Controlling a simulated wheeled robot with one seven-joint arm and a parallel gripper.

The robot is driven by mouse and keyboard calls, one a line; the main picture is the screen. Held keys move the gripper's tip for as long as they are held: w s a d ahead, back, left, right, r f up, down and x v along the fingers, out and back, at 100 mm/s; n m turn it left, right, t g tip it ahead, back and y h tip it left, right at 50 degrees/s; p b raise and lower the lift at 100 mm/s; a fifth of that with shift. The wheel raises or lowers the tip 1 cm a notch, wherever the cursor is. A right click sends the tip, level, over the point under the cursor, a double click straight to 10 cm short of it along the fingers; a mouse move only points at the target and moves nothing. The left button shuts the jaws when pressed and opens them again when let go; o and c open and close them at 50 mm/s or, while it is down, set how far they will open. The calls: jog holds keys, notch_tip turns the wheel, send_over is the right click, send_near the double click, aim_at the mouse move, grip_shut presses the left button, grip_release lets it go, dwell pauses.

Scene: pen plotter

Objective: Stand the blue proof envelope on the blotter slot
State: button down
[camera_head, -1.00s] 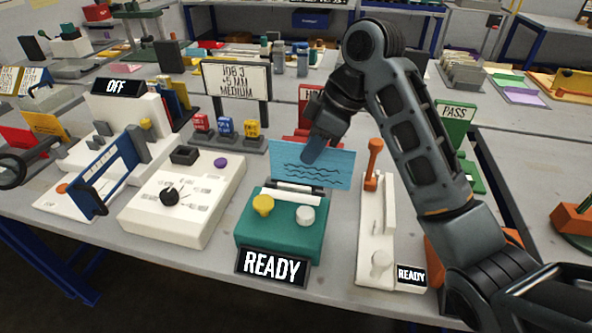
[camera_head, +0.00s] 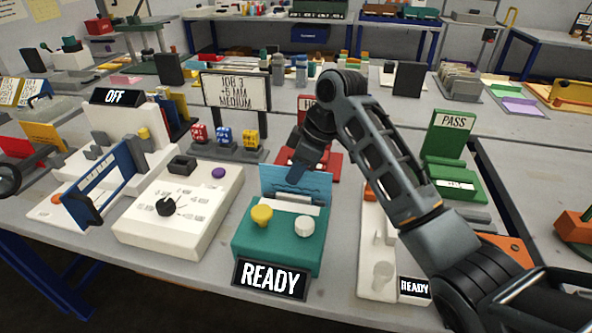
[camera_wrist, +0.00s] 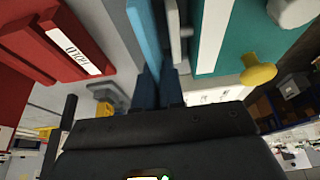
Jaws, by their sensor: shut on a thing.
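The blue envelope (camera_head: 312,186), a thin light-blue sheet with dark wavy lines, stands upright at the back edge of the teal box (camera_head: 250,238). My gripper (camera_head: 296,176) is shut on its upper part, reaching in from behind. In the wrist view, the envelope (camera_wrist: 143,35) is seen edge-on between the dark fingers (camera_wrist: 159,88), beside the teal box (camera_wrist: 243,42). A pale strip (camera_head: 294,207) lies just in front of the envelope. The envelope's lower edge is hidden, so I cannot tell whether it rests in a slot.
A red stand (camera_head: 331,165) is close behind the envelope, and a green PASS stand (camera_head: 450,150) is at the right. A white dial box (camera_head: 150,228) is left of the teal box. My arm covers part of the white lever device (camera_head: 370,240).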

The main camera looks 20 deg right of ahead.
jog(key=c, duration=1.2)
grip_release()
jog(key=shift+f, duration=0.1)
jog(key=shift+c, duration=0.2)
jog(key=p+v, duration=0.1)
jog(key=v, duration=1.1)
jog(key=shift+r, duration=0.2)
jog(key=shift+a, duration=0.1)
